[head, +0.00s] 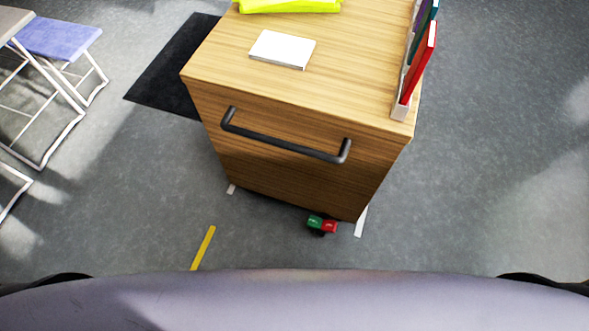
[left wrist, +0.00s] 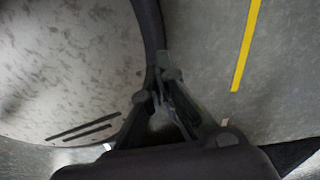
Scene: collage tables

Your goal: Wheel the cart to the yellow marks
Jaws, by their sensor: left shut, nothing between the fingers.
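The cart (head: 290,110) is a wood-grained cabinet on the grey floor in the head view. A dark bar handle (head: 285,147) runs across its near face, with no gripper on it. A green and red pedal pair (head: 322,225) sticks out at its near bottom edge. A yellow mark (head: 203,248) lies on the floor in front of the cart, to the left; a yellow strip also shows in the left wrist view (left wrist: 246,45). My left gripper (left wrist: 162,80) is shut and empty, pointing over the floor near my round base. My right gripper is out of sight.
White floor marks (head: 361,221) show by the cart's near bottom corners. A white box (head: 283,49), a yellow-green item (head: 290,5) and upright books (head: 418,62) are on its top. A black mat (head: 172,72) and a blue-seated folding stool (head: 60,37) are left. The right floor is clear.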

